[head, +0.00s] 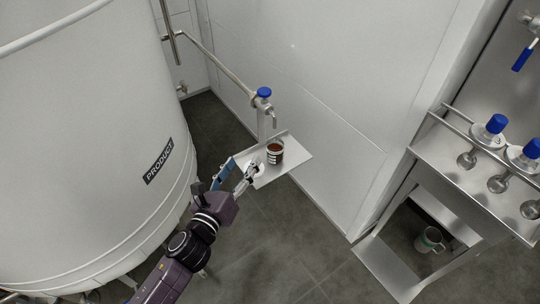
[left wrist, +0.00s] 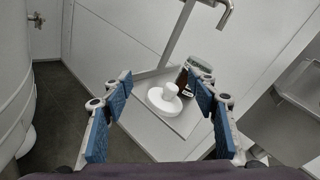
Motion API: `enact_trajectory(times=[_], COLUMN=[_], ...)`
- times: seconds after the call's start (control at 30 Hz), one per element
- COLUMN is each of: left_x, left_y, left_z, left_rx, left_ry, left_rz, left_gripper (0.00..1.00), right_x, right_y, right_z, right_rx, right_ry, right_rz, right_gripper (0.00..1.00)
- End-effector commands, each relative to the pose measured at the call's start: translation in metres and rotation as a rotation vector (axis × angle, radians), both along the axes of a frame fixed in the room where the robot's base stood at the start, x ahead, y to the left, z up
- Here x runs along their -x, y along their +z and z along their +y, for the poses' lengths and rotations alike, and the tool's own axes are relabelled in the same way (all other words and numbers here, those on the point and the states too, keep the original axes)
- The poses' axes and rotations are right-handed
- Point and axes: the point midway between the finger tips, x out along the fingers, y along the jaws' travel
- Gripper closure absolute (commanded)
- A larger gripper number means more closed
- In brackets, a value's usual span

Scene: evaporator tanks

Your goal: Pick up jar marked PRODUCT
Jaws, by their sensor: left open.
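A small jar (head: 275,152) with brown-red contents and a black-and-white label stands upright on a small metal shelf (head: 298,157). The label is too small to read. In the left wrist view the jar (left wrist: 191,69) is partly hidden behind the right-hand finger. A white lid with a knob (left wrist: 164,100) lies on the shelf beside the jar. My left gripper (head: 244,171) is at the shelf's near left edge, beside the lid and apart from the jar. Its blue-padded fingers are wide apart and empty in the left wrist view (left wrist: 164,88). My right gripper is not in view.
A large white tank (head: 80,120) marked PRODUCT stands at the left. A tap with a blue handle (head: 263,93) hangs above the shelf. A metal stand (head: 450,160) with blue-handled valves and ladles is at the right, with a mug (head: 429,240) below. A white wall is behind.

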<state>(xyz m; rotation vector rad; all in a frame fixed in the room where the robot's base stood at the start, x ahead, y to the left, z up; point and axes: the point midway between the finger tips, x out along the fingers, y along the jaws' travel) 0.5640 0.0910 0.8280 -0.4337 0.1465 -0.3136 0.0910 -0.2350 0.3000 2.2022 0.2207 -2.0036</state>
Motion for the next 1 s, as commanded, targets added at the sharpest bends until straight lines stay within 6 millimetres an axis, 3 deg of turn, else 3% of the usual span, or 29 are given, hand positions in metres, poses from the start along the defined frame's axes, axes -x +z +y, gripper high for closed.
enact_trajectory(times=[0.1,0.3,1.0], left_x=[0.000,0.004,-0.057], left_y=[0.003,0.003,0.009], left_z=[-0.024,-0.046,-0.088], left_rx=[-0.192,-0.362,-0.378], left_ry=[-0.114,-0.218,-0.226], left_rz=[-0.125,-0.248,-0.259], left_gripper=[0.46,0.46,0.46], right_x=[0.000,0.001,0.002], right_y=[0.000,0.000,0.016], right_z=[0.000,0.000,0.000], right_rx=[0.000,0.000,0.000], right_ry=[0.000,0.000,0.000], right_rz=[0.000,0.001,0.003], right_gripper=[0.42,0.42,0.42])
